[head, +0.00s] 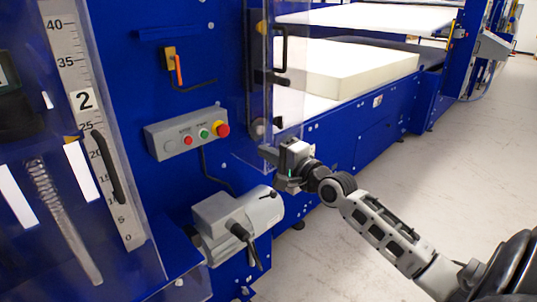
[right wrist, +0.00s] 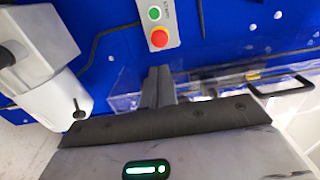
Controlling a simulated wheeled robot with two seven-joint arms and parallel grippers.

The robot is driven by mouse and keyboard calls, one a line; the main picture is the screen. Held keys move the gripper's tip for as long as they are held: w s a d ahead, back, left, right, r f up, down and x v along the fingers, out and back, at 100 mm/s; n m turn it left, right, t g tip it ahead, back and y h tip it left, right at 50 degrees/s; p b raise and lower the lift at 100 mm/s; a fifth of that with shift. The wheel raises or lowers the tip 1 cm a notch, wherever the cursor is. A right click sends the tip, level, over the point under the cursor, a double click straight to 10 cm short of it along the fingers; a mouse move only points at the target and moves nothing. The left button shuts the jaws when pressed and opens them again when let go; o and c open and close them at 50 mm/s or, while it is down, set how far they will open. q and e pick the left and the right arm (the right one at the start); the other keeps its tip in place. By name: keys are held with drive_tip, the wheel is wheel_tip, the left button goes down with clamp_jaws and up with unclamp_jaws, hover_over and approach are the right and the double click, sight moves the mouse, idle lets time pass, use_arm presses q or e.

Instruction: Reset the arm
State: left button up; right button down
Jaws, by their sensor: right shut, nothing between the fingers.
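My right arm comes in from the lower right in the head view. Its gripper (head: 268,154) is raised in front of the blue machine (head: 345,155), by the lower part of the clear guard (head: 258,75). The fingers (right wrist: 158,86) are dark, lie together and hold nothing in the right wrist view. The control box (head: 187,134) with red, green and yellow-ringed buttons is left of the gripper and apart from it. It also shows in the right wrist view (right wrist: 158,22). My left gripper is not in view.
A grey motor housing (head: 236,215) with a black lever juts out below the control box. A white foam block (head: 350,68) lies on the machine bed behind the gripper. A numbered scale (head: 88,110) stands at the left. The pale floor (head: 470,150) at the right is clear.

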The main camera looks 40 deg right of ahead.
idle(0.5)
drive_tip(key=s+a+f+n+g, duration=0.2)
drive_tip(key=s+a+f+n, duration=0.35)
drive_tip(key=f, duration=0.35)
drive_tip(key=s+a+f+n+g, duration=0.2)
drive_tip(key=s+a+f+n, duration=0.3)
drive_tip(key=f, duration=0.5)
drive_tip(key=s+a+f+n+g, duration=0.2)
drive_tip(key=s+a+f+n, duration=0.2)
drive_tip(key=s+a, duration=0.2)
drive_tip(key=s+a+f+n+g+y, duration=0.1)
drive_tip(key=s+a+f+n, duration=0.3)
drive_tip(key=s+a, duration=0.3)
drive_tip(key=shift+a+f+n+g, duration=0.15)
drive_tip(key=shift+f+n+g, duration=0.2)
drive_tip(key=shift+n+g, duration=0.1)
